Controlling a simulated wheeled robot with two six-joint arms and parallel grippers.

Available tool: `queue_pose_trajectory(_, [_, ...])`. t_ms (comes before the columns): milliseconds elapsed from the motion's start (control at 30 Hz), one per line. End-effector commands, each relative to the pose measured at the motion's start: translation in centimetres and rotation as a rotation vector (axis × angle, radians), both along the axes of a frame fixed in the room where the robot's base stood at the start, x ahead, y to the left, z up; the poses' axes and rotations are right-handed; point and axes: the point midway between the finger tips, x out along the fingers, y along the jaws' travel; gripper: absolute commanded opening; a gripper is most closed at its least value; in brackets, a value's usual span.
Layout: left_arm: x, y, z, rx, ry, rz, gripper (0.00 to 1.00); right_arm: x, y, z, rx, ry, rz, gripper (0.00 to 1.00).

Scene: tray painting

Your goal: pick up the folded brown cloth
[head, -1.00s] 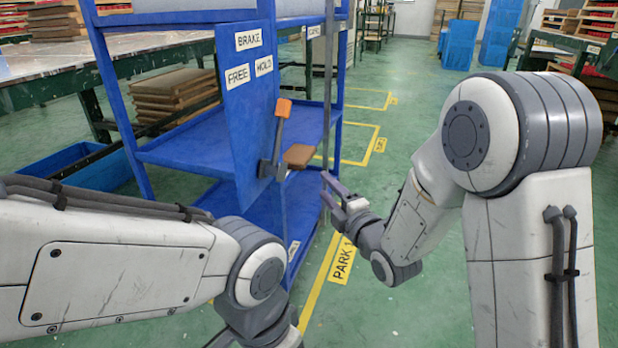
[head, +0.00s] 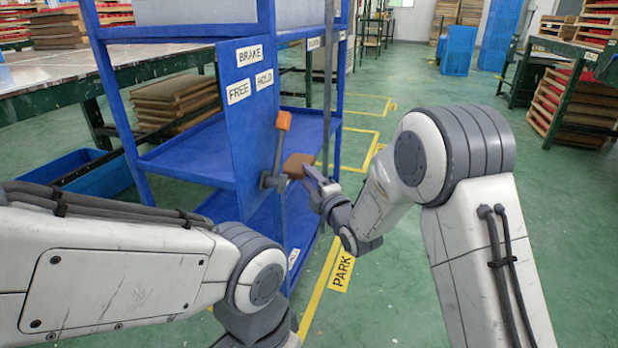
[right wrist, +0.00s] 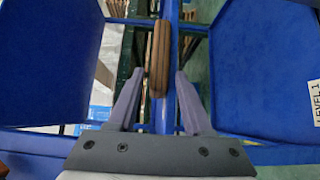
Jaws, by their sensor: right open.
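The folded brown cloth (head: 298,165) is at the blue cart's open side, beside the grey lever with the orange handle (head: 283,121). In the right wrist view the cloth (right wrist: 160,55) appears as a narrow upright folded shape in front of a blue bar. My right gripper (head: 316,177) is open, just right of the cloth. In the right wrist view its fingers (right wrist: 158,88) stand on either side of the cloth's lower end, with gaps on both sides. How deep the cloth sits between them is unclear. My left gripper is out of the picture; only its arm shows.
The blue cart (head: 207,148) has a panel labelled BRAKE, FREE and HOLD (head: 247,110) left of the cloth. A grey upright pole (head: 328,90) stands close behind my right gripper.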

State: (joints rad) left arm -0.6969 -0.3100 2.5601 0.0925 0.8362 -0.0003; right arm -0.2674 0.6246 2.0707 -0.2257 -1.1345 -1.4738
Motion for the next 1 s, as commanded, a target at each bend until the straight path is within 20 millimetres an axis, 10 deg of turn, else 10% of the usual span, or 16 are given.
queue_pose_trajectory(167, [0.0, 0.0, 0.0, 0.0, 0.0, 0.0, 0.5, 0.0, 0.0, 0.0, 0.0, 0.0, 0.0, 0.46])
queue_pose_trajectory(400, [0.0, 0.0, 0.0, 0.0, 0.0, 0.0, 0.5, 0.0, 0.0, 0.0, 0.0, 0.0, 0.0, 0.0])
queue_pose_trajectory(1000, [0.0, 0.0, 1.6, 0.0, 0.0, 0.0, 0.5, 0.0, 0.0, 2.5, 0.0, 0.0, 0.0, 0.0])
